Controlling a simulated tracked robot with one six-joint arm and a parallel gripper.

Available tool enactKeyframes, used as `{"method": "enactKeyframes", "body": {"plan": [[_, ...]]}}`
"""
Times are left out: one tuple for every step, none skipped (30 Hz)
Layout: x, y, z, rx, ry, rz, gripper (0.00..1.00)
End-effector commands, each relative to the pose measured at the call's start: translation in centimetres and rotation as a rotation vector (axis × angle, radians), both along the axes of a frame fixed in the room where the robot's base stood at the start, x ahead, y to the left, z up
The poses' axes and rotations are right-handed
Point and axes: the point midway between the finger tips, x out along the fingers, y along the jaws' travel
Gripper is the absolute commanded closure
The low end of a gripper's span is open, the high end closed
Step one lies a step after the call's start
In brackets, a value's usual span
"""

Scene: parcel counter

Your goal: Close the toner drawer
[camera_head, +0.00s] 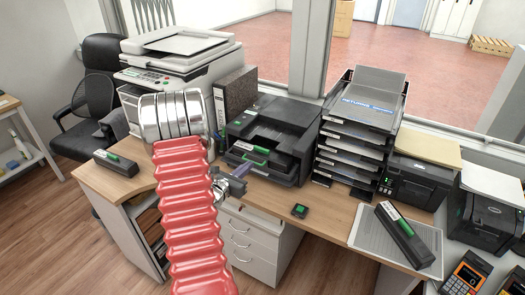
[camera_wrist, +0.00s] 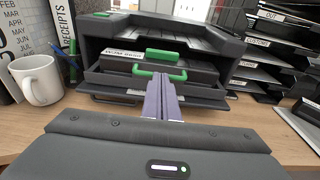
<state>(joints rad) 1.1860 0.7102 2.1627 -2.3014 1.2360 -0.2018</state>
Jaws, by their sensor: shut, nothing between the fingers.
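A black printer (camera_head: 272,130) stands on the wooden desk, and it fills the upper middle of the wrist view (camera_wrist: 200,28). Its toner drawer (camera_wrist: 112,78) stands out from the front, with a green handle (camera_wrist: 176,75). A dark cartridge (camera_wrist: 120,62) with a white label and a green grip (camera_wrist: 162,55) sits in the drawer. My gripper (camera_head: 241,168) is in front of the printer. In the wrist view my gripper (camera_wrist: 162,80) is shut and empty, its purple-grey fingertips at the handle's middle and hiding part of it. I cannot tell if they touch.
A white mug (camera_wrist: 37,80) and a receipts binder (camera_wrist: 62,22) stand left of the printer. A black tray stack (camera_head: 352,140) stands to the right.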

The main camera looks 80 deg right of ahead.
Motion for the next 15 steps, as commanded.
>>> {"method": "enactKeyframes", "body": {"plan": [[-0.2,-0.2,0.0,0.000,-0.001,-0.002,1.00],[-0.2,-0.4,0.0,0.000,-0.001,-0.002,1.00],[-0.3,-0.6,0.0,0.000,-0.001,-0.002,1.00],[-0.4,-0.7,0.0,-0.001,-0.002,-0.002,1.00],[-0.4,-0.9,0.0,-0.001,-0.002,-0.002,1.00],[-0.5,-1.0,0.0,-0.001,-0.002,-0.002,1.00],[-0.5,-1.2,0.0,0.000,-0.002,-0.002,1.00],[-0.6,-1.3,0.0,0.000,-0.002,-0.001,1.00],[-0.7,-1.5,-0.1,0.001,-0.001,-0.001,1.00],[-0.7,-1.6,-0.1,0.001,-0.001,-0.001,1.00],[-0.8,-1.7,0.0,0.001,-0.001,-0.001,1.00],[-0.9,-1.9,0.0,0.000,-0.001,-0.001,1.00],[-0.9,-2.1,0.0,0.000,-0.001,-0.001,1.00],[-1.0,-2.2,0.0,0.000,-0.001,-0.001,1.00],[-1.1,-2.4,0.0,0.000,-0.001,-0.002,1.00]]}}
